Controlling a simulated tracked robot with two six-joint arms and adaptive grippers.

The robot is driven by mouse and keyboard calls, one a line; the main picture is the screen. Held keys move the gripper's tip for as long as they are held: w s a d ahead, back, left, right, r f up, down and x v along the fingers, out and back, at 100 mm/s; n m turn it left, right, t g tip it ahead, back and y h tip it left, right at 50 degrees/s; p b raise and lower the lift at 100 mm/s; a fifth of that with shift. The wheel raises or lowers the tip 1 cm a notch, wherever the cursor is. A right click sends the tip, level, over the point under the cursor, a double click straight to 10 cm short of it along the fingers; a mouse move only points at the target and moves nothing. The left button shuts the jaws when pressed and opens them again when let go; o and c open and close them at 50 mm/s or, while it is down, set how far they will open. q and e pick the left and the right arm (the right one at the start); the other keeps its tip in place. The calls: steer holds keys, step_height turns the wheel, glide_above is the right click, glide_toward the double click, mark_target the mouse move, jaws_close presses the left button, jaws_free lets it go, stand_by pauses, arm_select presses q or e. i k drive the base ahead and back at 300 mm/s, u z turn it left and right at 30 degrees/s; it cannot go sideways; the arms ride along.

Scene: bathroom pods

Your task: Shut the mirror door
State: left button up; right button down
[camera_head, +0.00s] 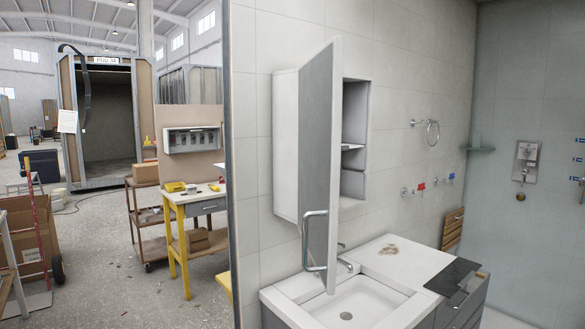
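The mirror door (335,160) belongs to the white wall cabinet (287,145) above the sink. The door stands wide open, swung out from the cabinet toward me, seen nearly edge-on with its grey face to the left. A metal bar handle (306,240) sits low on the door's face. The cabinet's open inside (355,115) shows to the right of the door, with shelves. Neither of my grippers shows in the head view.
The vanity with a white sink (350,305) stands below the door. A dark panel (452,277) covers its right end. The pod's wall edge (233,180) stands left of the cabinet. A yellow-legged workbench (195,200) and a red hand truck (38,215) stand outside on the left.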

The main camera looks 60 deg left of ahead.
mark_target(320, 78)
steer(key=u, duration=0.9)
steer(key=i, duration=0.25)
steer(key=u, duration=1.05)
steer(key=i, duration=0.8)
steer(key=z, duration=0.2)
steer(key=k, duration=0.85)
steer(key=u, duration=0.15)
steer(key=i, duration=0.85)
steer(key=z, duration=0.25)
